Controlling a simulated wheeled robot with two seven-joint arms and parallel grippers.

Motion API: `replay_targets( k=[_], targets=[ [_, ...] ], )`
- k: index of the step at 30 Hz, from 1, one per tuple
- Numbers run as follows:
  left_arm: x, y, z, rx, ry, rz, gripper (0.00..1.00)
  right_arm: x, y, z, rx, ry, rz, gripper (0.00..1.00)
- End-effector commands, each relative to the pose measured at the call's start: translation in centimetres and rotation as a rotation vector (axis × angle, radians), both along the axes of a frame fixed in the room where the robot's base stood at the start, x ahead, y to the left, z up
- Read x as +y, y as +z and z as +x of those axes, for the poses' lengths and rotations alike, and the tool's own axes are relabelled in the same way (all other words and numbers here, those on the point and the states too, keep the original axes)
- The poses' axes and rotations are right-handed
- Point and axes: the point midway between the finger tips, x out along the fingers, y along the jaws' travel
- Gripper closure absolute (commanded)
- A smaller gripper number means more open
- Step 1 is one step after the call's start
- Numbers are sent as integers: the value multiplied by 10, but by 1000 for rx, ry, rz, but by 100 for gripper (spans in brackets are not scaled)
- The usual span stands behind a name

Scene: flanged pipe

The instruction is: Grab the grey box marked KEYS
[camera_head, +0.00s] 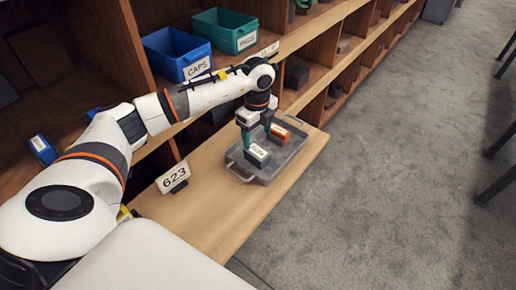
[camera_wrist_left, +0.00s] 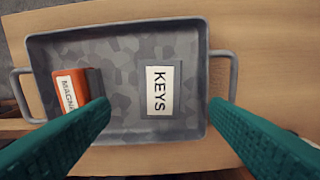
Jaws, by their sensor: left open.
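The grey box marked KEYS (camera_wrist_left: 161,92) lies in a grey tray (camera_wrist_left: 120,35) with two side handles. In the head view the box (camera_head: 258,156) shows its white label. My left gripper (camera_head: 257,132) is open and empty over the tray (camera_head: 262,178), with its teal fingers pointing down. In the left wrist view its fingertips (camera_wrist_left: 158,108) are spread wide, one on each side of the KEYS box in the picture. I cannot tell exactly how far above the box they are. My right gripper is in neither view.
An orange box marked MAGN, its label partly hidden (camera_wrist_left: 72,88), is in the tray left of the KEYS box. A 623 sign (camera_head: 173,178) stands on the wooden board. A blue CAPS bin (camera_head: 170,50) and a green bin (camera_head: 222,28) sit on the shelf behind. Open floor lies right.

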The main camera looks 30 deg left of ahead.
Motion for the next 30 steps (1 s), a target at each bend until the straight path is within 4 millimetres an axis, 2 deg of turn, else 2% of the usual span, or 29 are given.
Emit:
replay_targets(
  k=[1, 3, 7, 11, 15, 17, 21, 28, 29, 30],
  targets=[
    [0, -8, -1, 5, 0, 1, 29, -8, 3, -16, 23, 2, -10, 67],
    [0, -19, -1, 4, -1, 0, 29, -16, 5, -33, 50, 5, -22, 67],
    [0, -32, 0, 0, -1, 0, 29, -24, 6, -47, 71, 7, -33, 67],
    [0, -40, 0, 2, -1, -2, 29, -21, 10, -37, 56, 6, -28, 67],
    [-1, -60, 0, 3, -2, -2, 29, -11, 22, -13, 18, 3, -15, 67],
    [-2, -71, 0, 2, -1, -3, 29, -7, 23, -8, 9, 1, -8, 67],
    [-1, -85, 1, 0, -2, -1, 29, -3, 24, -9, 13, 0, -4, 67],
    [-1, -88, 1, -1, -3, -1, 29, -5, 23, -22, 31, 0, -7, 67],
    [-1, -88, 1, -1, -3, -1, 31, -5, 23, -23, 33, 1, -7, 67],
    [-1, -87, 1, -1, -3, -1, 37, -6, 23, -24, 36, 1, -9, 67]
  ],
)
